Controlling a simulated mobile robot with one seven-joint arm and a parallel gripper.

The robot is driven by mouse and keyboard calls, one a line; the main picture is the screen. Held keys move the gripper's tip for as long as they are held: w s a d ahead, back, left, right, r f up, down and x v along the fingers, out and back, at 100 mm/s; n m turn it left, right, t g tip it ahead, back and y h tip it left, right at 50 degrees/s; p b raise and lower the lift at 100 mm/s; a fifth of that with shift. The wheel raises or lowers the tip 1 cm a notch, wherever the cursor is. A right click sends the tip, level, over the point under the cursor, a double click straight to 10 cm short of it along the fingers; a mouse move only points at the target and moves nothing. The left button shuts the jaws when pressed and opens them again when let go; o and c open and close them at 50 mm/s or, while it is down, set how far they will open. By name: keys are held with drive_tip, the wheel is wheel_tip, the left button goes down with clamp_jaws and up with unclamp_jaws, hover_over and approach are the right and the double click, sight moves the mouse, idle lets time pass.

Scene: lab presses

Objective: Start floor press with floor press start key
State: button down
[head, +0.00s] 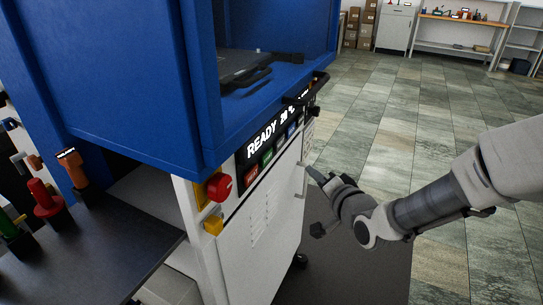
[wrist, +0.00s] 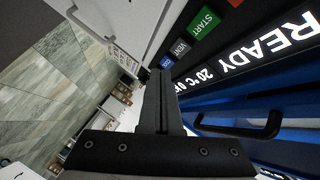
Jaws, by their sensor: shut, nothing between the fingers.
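The floor press has a blue upper frame (head: 135,80) and a white cabinet (head: 255,235). Its black panel shows READY 20 °C on a lit display (head: 262,147). The green START key (head: 267,158) sits below the display in a row of coloured keys; its label reads clearly in the wrist view (wrist: 204,23). My gripper (head: 310,171) is shut and empty, in front of the panel side of the press. In the wrist view the closed fingers (wrist: 162,75) lie below and left of the START key in the picture, apart from it.
A red knob (head: 219,186) on a yellow plate is at the panel's near end. A black handle (head: 308,90) juts out above the panel. A dark bench (head: 90,245) with coloured-handled tools stands at left. Tiled floor (head: 390,130) is open behind my arm.

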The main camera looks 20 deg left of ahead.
drive_tip(key=b, duration=0.3)
approach(271, 157)
drive_tip(key=w+a+f, duration=0.1)
drive_tip(key=w+f, duration=0.1)
drive_tip(key=w, duration=0.2)
drive_tip(key=shift+a+r, duration=0.35)
drive_tip(key=shift+a, duration=0.35)
drive_tip(key=shift+a+b, duration=0.1)
drive_tip(key=shift+b, duration=0.25)
idle(1.2)
drive_tip(key=shift+a, duration=0.35)
